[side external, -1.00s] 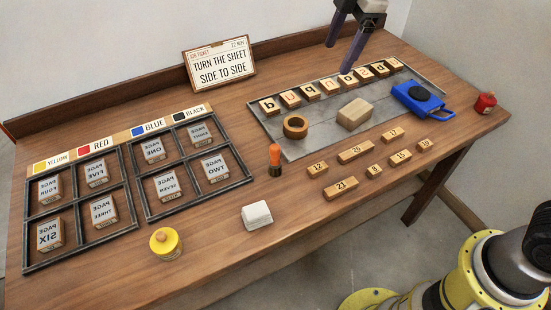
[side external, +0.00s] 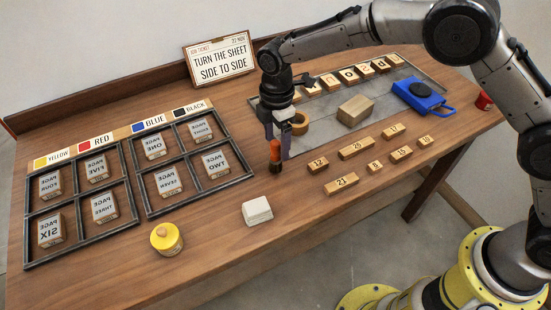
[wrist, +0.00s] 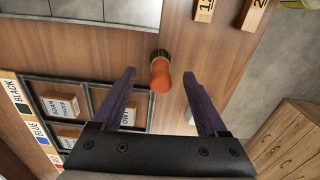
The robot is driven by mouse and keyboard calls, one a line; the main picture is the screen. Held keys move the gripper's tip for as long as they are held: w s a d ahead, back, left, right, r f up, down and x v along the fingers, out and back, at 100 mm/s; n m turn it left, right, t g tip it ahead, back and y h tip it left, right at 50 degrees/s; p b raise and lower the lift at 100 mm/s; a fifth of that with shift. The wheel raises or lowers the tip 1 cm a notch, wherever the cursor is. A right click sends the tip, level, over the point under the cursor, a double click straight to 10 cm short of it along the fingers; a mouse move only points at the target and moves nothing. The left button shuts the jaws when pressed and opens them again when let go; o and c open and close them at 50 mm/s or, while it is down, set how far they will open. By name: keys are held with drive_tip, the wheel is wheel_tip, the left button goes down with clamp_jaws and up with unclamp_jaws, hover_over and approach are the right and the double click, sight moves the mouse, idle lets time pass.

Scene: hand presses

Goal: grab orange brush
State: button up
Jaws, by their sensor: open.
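The orange brush (side external: 275,153) stands upright on the table, with an orange handle on top and dark bristles below. It also shows in the wrist view (wrist: 160,76), seen from above, between and a little beyond my fingertips. My gripper (side external: 277,146) points down over the brush, its two purple fingers apart. In the side view the fingers are at the height of the orange handle. In the wrist view my gripper (wrist: 160,86) is open and empty, with a gap between each finger and the brush.
A grey metal plate (side external: 322,136) behind the brush holds a wooden ring (side external: 300,124), a wooden block (side external: 355,110) and letter tiles. Number blocks (side external: 341,184) lie to the right. A white block (side external: 257,211) and a yellow-lidded jar (side external: 166,239) stand in front. Framed trays (side external: 146,208) are at left.

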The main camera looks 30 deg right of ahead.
sight(276, 158)
drive_tip(key=shift+a+f, duration=0.2)
drive_tip(key=shift+f, duration=3)
drive_tip(key=shift+r, duration=0.1)
clamp_jaws()
